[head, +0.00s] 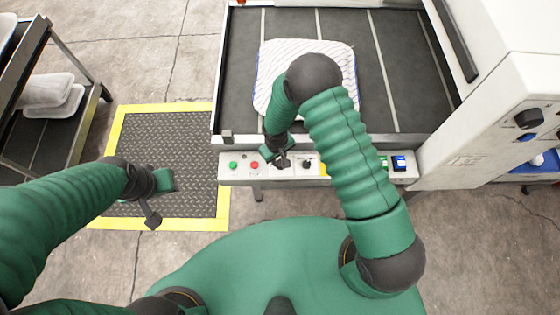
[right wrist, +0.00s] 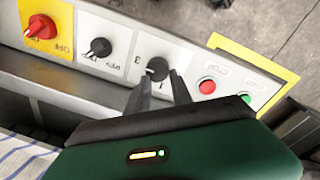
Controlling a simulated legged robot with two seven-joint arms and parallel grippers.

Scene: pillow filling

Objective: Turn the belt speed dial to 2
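In the head view my right gripper (head: 283,160) is over the control panel (head: 240,173) and hides the dial. My left gripper (head: 152,220) hangs over the floor mat, away from the panel; its fingers are too small to judge.
A second black knob (right wrist: 100,47) and a red switch on yellow (right wrist: 40,27) sit to one side of the dial. Red (right wrist: 207,87) and green (right wrist: 245,98) buttons sit on the other. A striped pillow (head: 268,72) lies on the dark belt (head: 400,60) behind the panel.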

